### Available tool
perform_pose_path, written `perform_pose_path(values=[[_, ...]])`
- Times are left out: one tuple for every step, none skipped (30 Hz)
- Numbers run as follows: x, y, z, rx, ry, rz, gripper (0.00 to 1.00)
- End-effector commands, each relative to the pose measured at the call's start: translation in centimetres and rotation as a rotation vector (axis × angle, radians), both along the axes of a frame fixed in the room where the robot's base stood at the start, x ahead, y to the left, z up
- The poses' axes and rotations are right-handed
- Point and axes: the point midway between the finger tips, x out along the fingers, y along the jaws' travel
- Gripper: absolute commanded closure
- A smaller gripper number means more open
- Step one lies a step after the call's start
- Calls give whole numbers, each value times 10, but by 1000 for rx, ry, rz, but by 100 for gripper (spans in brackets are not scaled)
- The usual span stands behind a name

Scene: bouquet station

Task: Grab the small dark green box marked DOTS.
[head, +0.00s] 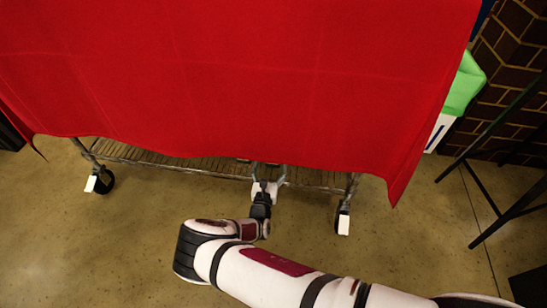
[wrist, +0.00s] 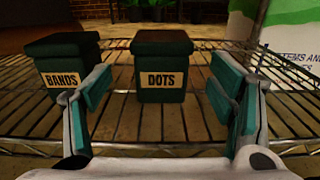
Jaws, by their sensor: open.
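The small dark green box marked DOTS (wrist: 162,66) stands upright on a slatted shelf in the wrist view. In the head view my gripper (head: 266,180) reaches under the front edge of a red cloth, which hides most of the shelf and the box's label.
A similar dark green box marked BANDS (wrist: 62,78) stands just left of the DOTS box. A white and green printed container (wrist: 290,45) is at the right. The slatted shelf (wrist: 115,125) has a wire rim. The red cloth (head: 240,80) hangs over the wheeled rack.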

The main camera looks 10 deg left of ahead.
Motion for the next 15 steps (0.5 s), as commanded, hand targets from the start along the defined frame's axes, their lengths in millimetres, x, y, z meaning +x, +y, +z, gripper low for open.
perform_pose_path(values=[[2,0,0,0,0,-1,23],[3,-1,-1,0,0,-1,23],[6,-1,-1,1,-1,-2,23],[8,-1,-1,1,-1,-2,23],[11,-2,-2,1,-2,-2,23],[15,-2,-3,1,-2,-2,23],[19,-2,-3,0,-3,-1,23],[22,-2,-4,0,-2,-1,23],[27,-3,-5,0,-1,-2,23],[31,-4,-6,0,-1,-3,23],[36,-4,-5,1,-2,-3,23],[42,-3,-5,2,-2,-2,23],[45,-3,-5,2,-1,-2,23],[48,-4,-5,1,0,-2,23],[51,-4,-4,1,0,-2,23]])
